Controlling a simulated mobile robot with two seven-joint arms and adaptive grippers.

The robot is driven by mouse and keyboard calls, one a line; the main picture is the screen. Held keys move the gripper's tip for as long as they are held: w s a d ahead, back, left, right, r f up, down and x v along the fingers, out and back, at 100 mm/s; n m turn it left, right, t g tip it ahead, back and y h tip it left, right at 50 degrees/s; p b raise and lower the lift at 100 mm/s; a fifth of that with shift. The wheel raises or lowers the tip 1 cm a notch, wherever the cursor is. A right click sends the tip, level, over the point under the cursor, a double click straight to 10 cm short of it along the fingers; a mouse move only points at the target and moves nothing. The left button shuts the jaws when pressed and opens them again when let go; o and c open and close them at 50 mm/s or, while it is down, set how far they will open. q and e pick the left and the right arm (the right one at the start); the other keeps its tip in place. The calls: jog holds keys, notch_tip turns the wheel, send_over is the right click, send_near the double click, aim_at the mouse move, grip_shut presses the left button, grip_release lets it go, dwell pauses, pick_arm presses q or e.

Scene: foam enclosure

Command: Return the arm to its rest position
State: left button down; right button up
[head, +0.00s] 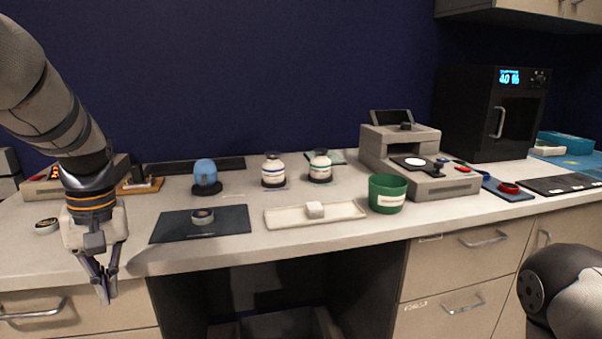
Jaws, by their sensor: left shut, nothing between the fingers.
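My left gripper (106,290) hangs pointing down at the left, in front of the counter's front edge and above the drawer front. Its fingers are shut and hold nothing. My left arm comes down from the upper left corner. A part of my right arm (562,290) shows at the lower right; its gripper is out of the picture.
The counter (330,215) holds a dark mat (225,229), a white tray (290,217) with a white block, a green cup (387,194), two bottles (273,171), a blue rounded object (205,173) and a grey machine (410,155). Drawers (483,240) lie below.

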pick_arm(q)
jog(key=s+d+f+m, duration=0.2)
jog(key=s+f, duration=0.6)
jog(key=f, duration=0.4)
jog(key=s+d+f+m, duration=0.2)
jog(key=s+f, duration=0.5)
jog(key=f, duration=0.6)
jog(key=s+d+f+m, duration=0.1)
jog(key=s+d, duration=0.1)
jog(key=s, duration=0.4)
jog(key=s+d+f+m, duration=0.1)
jog(key=s+d, duration=0.2)
jog(key=s, duration=0.3)
jog(key=s+d+f+m+h, duration=0.1)
jog(key=s+d+f, duration=0.1)
jog(key=s, duration=0.3)
jog(key=shift+s+d+g, duration=0.3)
jog(key=shift+s+d, duration=0.05)
jog(key=shift+s, duration=0.05)
